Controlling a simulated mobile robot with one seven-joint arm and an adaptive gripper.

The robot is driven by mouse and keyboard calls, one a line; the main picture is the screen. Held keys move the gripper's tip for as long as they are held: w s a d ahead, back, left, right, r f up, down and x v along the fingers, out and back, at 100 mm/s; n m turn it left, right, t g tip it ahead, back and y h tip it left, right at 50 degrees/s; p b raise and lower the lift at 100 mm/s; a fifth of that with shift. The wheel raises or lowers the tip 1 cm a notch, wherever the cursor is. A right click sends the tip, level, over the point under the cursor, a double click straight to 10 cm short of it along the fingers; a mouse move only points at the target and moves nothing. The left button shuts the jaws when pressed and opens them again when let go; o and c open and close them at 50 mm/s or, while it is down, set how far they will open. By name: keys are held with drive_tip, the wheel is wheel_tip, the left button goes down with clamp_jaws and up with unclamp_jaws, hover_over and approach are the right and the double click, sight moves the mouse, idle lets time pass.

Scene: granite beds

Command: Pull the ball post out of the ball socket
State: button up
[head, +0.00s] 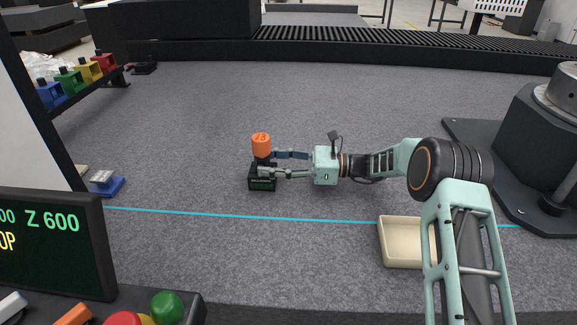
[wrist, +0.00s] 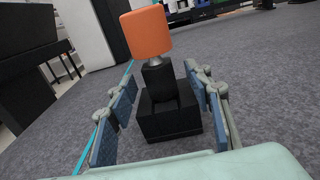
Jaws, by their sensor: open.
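In the wrist view the orange head (wrist: 147,32) sits on a short metallic neck and leans slightly left. The neck enters the black upright of the socket (wrist: 168,120); the ball itself is hidden. My gripper (head: 269,164) reaches in from the right, low and nearly level. In the wrist view its open blue-padded fingers (wrist: 160,82) stand on either side of the black upright, below the orange head, with gaps visible.
A cream tray (head: 400,260) lies to the right, partly behind my arm. A blue block (head: 107,184) is at the left, and a display (head: 45,240) is at front left. A dark machine base (head: 530,150) stands at the right. Granite behind the socket is clear.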

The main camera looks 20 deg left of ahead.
sight(260, 138)
drive_tip(key=shift+x, duration=1.15)
clamp_jaws()
drive_tip(key=shift+r+p, duration=0.45)
drive_tip(key=shift+r, duration=0.25)
drive_tip(key=shift+r+p, duration=1.85)
drive_tip(key=shift+r, duration=0.85)
